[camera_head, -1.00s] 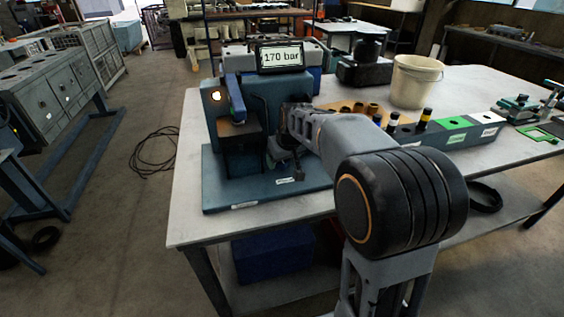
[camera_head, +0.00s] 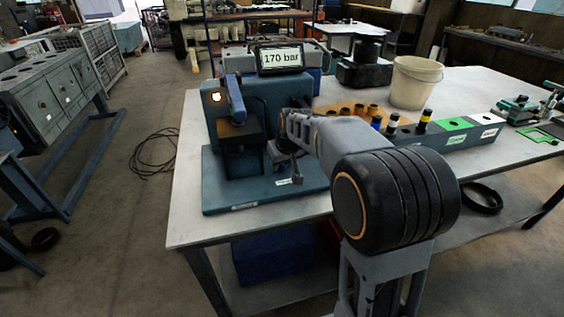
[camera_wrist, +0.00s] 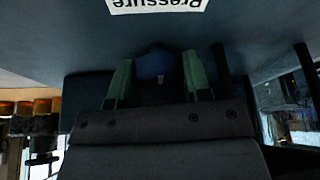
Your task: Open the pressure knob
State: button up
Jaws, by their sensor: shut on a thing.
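The pressure knob (camera_wrist: 154,66) shows in the wrist view as a dark blue rounded piece below an upside-down "Pressure" label (camera_wrist: 157,4). My gripper (camera_wrist: 156,78) has its two green fingers on either side of the knob and is shut on it. The knob's lower part is in dark shadow. In the head view my gripper (camera_head: 284,160) is low at the right front of the blue test stand (camera_head: 222,192), and the knob cannot be made out there. The stand's display (camera_head: 281,58) reads 170 bar.
The stand has a blue lever (camera_head: 236,98) at its left. To the right on the table (camera_head: 480,90) are a white bucket (camera_head: 416,82), several small cylindrical parts, and a grey block (camera_head: 460,136) with green and white labelled squares. The table's front left corner is clear.

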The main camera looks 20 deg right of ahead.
jog(key=shift+n+y, duration=0.6)
jog(key=shift+n, duration=0.9)
jog(key=shift+c, duration=0.2)
jog(key=o, duration=0.9)
jog(key=shift+m, duration=0.3)
